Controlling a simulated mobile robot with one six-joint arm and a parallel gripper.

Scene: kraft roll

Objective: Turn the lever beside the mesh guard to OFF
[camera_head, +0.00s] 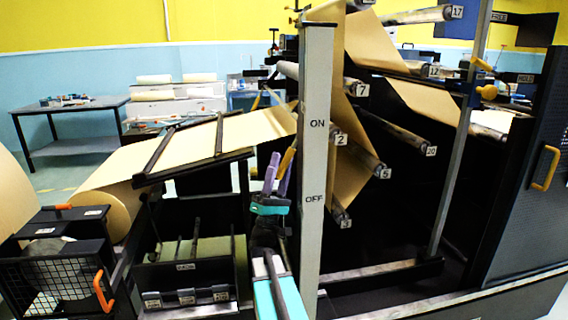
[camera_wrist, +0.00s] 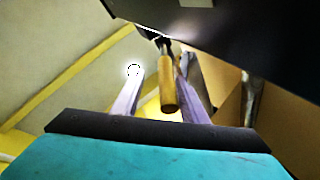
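My gripper (camera_head: 277,172) has purple fingers pointing up, just left of a pale post (camera_head: 316,140) marked ON above OFF. A lever with a yellow-brown handle (camera_head: 287,161) shows at the fingers in the head view. In the wrist view the lever handle (camera_wrist: 168,84) lies between my gripper's two fingers (camera_wrist: 158,92), nearer the right one. A gap shows on its left, so the gripper is open around it. The lever's pivot is not clear. A black mesh guard (camera_head: 50,284) with an orange handle stands at lower left.
Brown paper (camera_head: 215,145) runs over bars just left of my gripper. Numbered rollers (camera_head: 400,130) fill the frame behind the post. A dark panel door (camera_head: 535,180) with a yellow handle stands at right. A table (camera_head: 70,108) is far left. A dark part overhangs the wrist view's top.

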